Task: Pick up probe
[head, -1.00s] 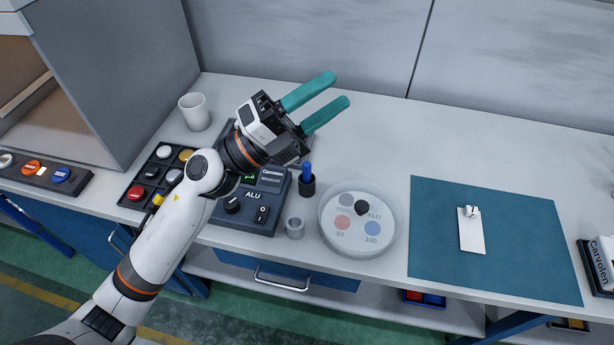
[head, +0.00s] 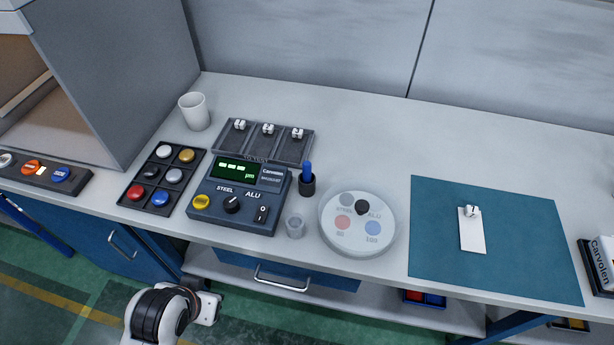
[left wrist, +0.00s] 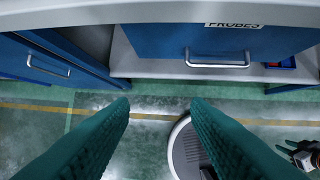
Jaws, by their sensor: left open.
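No loose thing marked as a probe shows clearly. A blue pen-like piece (head: 307,170) stands upright in a small dark holder (head: 307,187) beside the gauge box (head: 240,196). A blue drawer front labelled PROBES (left wrist: 218,40) shows in the left wrist view, with a pale handle (left wrist: 217,64); it looks shut, and what is inside is hidden. My left gripper (left wrist: 161,102) is open and empty, its teal fingers wide apart over the floor in front of the drawer. In the head view only a link of my arm shows at the bottom edge.
A button panel stands left.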

